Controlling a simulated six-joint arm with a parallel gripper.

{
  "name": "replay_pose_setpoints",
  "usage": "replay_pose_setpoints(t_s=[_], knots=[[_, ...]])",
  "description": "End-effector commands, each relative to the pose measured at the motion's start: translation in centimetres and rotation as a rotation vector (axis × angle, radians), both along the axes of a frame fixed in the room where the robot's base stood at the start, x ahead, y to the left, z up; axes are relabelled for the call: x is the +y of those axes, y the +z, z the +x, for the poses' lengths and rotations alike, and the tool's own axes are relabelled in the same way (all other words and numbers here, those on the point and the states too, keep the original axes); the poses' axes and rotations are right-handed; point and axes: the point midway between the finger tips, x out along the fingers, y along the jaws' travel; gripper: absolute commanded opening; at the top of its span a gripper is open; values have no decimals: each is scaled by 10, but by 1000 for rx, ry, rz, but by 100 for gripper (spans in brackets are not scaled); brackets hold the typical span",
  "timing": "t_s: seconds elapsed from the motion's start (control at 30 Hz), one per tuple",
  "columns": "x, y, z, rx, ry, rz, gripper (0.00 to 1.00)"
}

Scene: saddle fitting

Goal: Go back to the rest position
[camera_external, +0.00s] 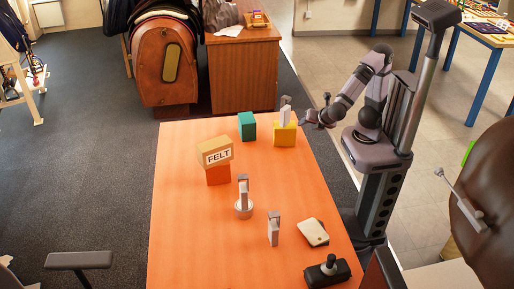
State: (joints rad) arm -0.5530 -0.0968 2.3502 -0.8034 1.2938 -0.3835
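My gripper (308,119) is at the far right edge of the orange table (190,250). It is just right of a yellow block (284,134), at about the height of the block's top. A small grey upright part (285,112) stands on or just behind the yellow block. A narrow gap seems to lie between this part and my gripper. The fingers are too small in this view to tell whether they are open or shut.
A green block (247,126) stands left of the yellow one. A FELT box (214,153) rests on a red-orange block (218,175). Nearer stand a grey part on a round base (244,205), another grey part (273,229), a pale pad (313,232) and a black joystick box (328,272).

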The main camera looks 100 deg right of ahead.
Motion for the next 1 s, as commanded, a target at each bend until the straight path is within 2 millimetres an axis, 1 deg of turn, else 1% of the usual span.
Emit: replay_pose_setpoints(t_s=[0.03, 0.07, 0.1, 0.17, 0.2, 0.27, 0.3, 0.4, 0.6, 0.7, 0.8, 1.0], knots=[[-5, -1, -16, 16, -68, 41, 39], [-6, -13, -24, 26, -111, 66, 39], [-7, -34, -31, 27, -174, 109, 39], [-6, -60, -44, 21, -285, 180, 39], [-3, -74, -50, -1, -371, 252, 39], [3, -94, -58, -33, -495, 348, 39], [8, -105, -61, -57, -573, 405, 39], [18, -126, -65, -119, -757, 527, 39], [33, -155, -59, -262, -1096, 717, 39], [35, -165, -51, -347, -1262, 797, 39], [37, -140, -50, -349, -1262, 802, 39], [37, -106, -50, -345, -1256, 799, 39]])
